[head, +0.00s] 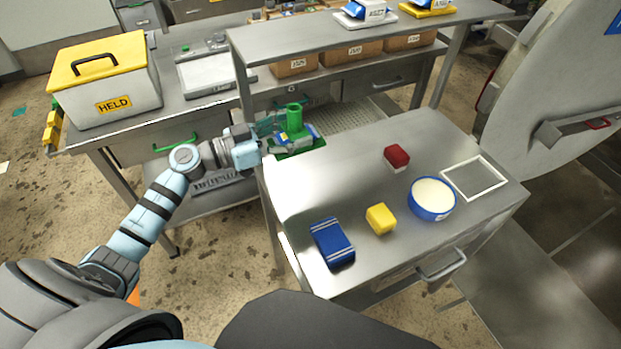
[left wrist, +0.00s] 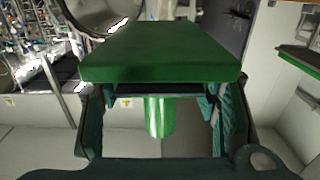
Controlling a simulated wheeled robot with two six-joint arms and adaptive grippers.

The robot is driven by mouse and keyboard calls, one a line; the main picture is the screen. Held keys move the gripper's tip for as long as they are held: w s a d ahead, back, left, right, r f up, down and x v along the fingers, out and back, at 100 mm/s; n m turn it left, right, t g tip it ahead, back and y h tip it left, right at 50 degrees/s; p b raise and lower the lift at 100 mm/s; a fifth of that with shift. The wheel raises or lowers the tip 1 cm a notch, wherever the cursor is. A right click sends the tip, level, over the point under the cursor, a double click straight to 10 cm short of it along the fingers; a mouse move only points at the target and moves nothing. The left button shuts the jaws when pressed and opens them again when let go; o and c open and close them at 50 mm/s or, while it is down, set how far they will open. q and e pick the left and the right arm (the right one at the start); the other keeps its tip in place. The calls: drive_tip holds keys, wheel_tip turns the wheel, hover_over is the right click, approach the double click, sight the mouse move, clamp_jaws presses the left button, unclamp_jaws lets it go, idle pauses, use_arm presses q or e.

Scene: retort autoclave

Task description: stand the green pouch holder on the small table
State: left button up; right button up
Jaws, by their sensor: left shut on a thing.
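The green pouch holder (head: 294,115) is a flat green base with a round green post, at the far left corner of the small steel table (head: 300,198). My left gripper (head: 287,134) is shut on it, and its fingers partly hide it. The post looks about upright. I cannot tell whether the base touches the tabletop. In the left wrist view the green slab (left wrist: 160,52) fills the upper middle, with the post (left wrist: 160,118) between the dark fingers. My right gripper is not in view.
On the small table are a blue pouch (head: 332,241), a yellow block (head: 380,218), a red block (head: 397,157), a blue-rimmed bowl (head: 432,198) and a white outlined rectangle (head: 446,177). A shelf (head: 300,42) overhangs behind. A yellow-lidded box (head: 103,80) stands on the left bench.

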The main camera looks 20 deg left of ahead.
use_arm(q)
wheel_tip(320, 180, down, 12)
drive_tip(key=b, duration=0.4)
drive_tip(key=shift+w, duration=0.15)
wheel_tip(320, 180, down, 4)
drive_tip(key=b, duration=0.2)
drive_tip(key=shift+f+b, duration=0.25)
drive_tip(key=shift+b, duration=0.05)
drive_tip(key=shift+r, duration=0.1)
drive_tip(key=o, duration=1.4)
drive_tip(key=shift+c, duration=0.2)
drive_tip(key=shift+s+a, duration=0.25)
drive_tip(key=shift+s, duration=0.1)
drive_tip(key=p+v, duration=0.1)
drive_tip(key=v, duration=1)
